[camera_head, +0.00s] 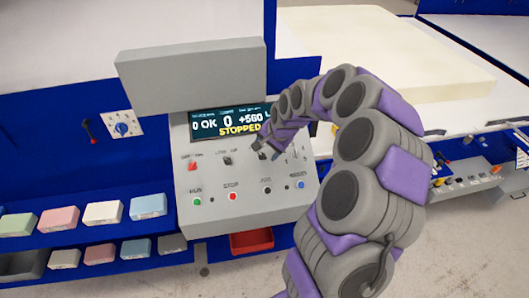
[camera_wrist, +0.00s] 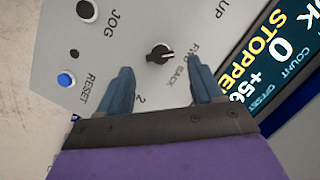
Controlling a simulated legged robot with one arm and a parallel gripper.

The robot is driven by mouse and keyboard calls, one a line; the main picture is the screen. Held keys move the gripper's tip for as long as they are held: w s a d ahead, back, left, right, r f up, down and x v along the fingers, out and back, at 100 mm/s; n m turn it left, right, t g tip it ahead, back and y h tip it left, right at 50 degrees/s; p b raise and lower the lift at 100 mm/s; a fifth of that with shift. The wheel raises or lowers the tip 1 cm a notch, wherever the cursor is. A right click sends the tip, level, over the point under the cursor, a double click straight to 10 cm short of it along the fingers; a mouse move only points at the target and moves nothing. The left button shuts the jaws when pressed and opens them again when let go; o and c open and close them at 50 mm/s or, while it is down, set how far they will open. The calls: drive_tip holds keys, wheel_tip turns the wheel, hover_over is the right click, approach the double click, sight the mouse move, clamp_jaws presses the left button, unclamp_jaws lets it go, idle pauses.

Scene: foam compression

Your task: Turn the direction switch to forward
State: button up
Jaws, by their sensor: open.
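The direction switch (camera_wrist: 160,53) is a small black rotary knob on the grey control panel (camera_head: 245,208). In the wrist view its label, partly legible, ends in "BACK". Its handle lies roughly sideways there; I cannot tell for sure which position it is set to. My gripper (camera_wrist: 160,66) is open, with one blue-grey finger on each side, just below the knob in the picture. The fingers look empty, and I see no contact with the knob. In the head view my gripper (camera_head: 262,145) is over the upper right of the panel, partly hiding the switches there.
The display (camera_head: 225,122) reads "STOPPED". Green, red, black (camera_head: 267,190) and blue (camera_head: 301,185) buttons line the panel's lower row. A black JOG button (camera_wrist: 87,10) and a blue RESET button (camera_wrist: 66,80) are near my fingers. Coloured foam blocks (camera_head: 103,212) sit on shelves at left.

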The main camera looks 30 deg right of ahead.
drive_tip(key=v, duration=1.3)
drive_tip(key=shift+r, duration=0.15)
